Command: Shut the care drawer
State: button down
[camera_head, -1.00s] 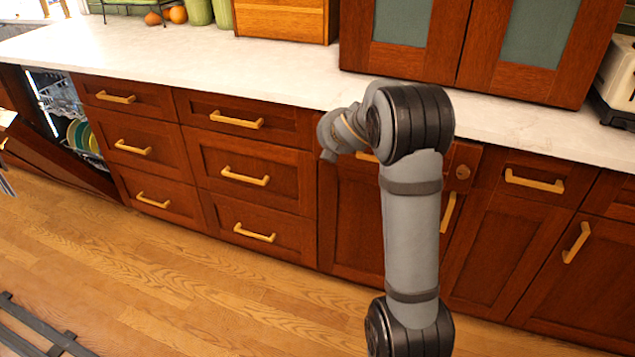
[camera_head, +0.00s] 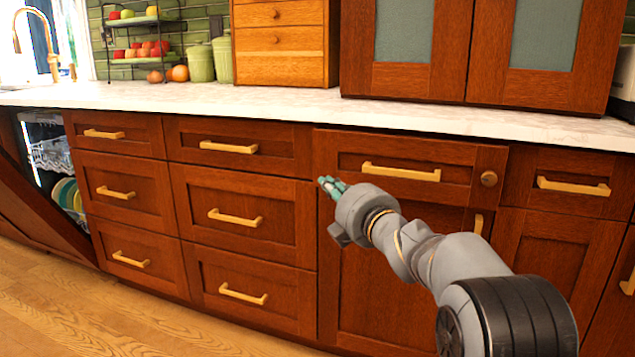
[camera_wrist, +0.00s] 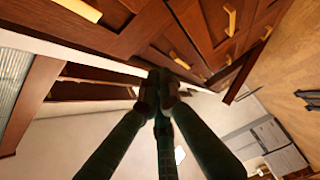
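No label marks the care drawer.
A stack of drawers (camera_head: 235,180) with brass handles stands to the left. At the far left, the open dishwasher (camera_head: 50,150) shows its rack and plates. The white counter (camera_head: 280,100) runs above; wall cabinets (camera_head: 450,45) sit over it. The wooden floor (camera_head: 130,310) is clear at the lower left.

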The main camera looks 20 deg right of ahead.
jog(key=b, duration=0.1)
send_near(317, 166)
jog(key=w+a+r, duration=0.1)
jog(key=w+a, duration=0.2)
jog(key=a, duration=0.2)
jog(key=shift+w+d+r, duration=0.15)
jog(key=shift+w+d, duration=1.3)
jog(key=shift+w, duration=0.2)
